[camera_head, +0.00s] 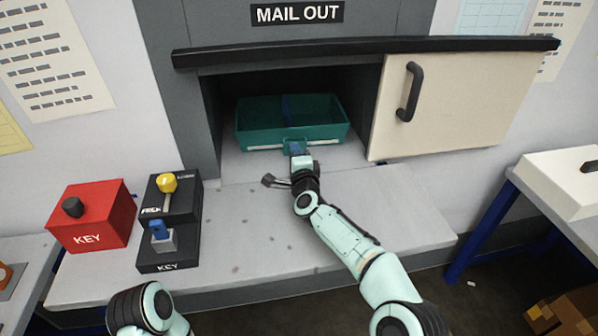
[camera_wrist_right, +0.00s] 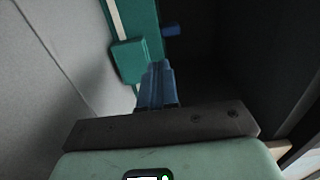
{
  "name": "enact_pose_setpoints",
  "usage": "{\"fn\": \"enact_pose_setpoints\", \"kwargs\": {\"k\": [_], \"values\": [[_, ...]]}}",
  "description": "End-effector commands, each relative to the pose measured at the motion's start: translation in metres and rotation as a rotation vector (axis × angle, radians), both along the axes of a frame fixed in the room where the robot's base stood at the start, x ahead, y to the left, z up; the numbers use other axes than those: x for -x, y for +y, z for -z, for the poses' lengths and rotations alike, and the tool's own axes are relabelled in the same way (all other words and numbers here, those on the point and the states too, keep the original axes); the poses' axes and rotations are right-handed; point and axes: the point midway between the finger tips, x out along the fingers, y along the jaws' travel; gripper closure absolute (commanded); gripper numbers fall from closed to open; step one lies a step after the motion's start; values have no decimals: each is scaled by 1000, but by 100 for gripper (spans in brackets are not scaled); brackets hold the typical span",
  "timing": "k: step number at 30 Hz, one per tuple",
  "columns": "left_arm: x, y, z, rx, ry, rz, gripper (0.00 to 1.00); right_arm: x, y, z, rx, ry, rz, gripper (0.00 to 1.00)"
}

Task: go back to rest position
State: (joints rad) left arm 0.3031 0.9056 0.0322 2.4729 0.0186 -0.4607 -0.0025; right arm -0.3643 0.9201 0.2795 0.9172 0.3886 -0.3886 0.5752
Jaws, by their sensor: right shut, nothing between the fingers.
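My right gripper (camera_head: 296,147) reaches in front of the teal tray (camera_head: 262,129), which sits inside the open MAIL OUT slot. Its blue fingers are shut with nothing between them; they also show in the right wrist view (camera_wrist_right: 158,72). The fingertips are close beside the tray's front handle, seen in the right wrist view (camera_wrist_right: 129,61); I cannot tell whether they touch it. A small blue item (camera_wrist_right: 171,30) shows past the tray's edge. My left arm shows only at the bottom left of the head view, and its gripper is not in view.
The grey shelf (camera_head: 250,230) is mostly clear. A red KEY box (camera_head: 95,222) and a black box with yellow and blue knobs (camera_head: 170,208) stand at its left.

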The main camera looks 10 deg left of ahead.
Motion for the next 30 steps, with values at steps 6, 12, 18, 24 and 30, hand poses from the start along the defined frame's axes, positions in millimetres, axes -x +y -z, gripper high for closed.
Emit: {"fn": "enact_pose_setpoints", "kwargs": {"k": [6, 12, 18, 24, 30], "values": [[-13, 6, 12, -17, -35, -15, 54, 24, -8, 1, 1, 1, -1, 100], [-18, 9, 16, -24, -49, -21, 54, 42, -14, 0, 1, 1, -1, 100], [-20, 10, 17, -26, -55, -24, 54, 50, -16, 0, 1, 0, -1, 100], [-14, 8, 0, -19, -38, -17, 54, 53, -16, -22, 1, -8, -1, 100], [14, -1, -51, 9, 49, 11, 54, 54, -16, -91, 0, -28, -1, 100]]}}
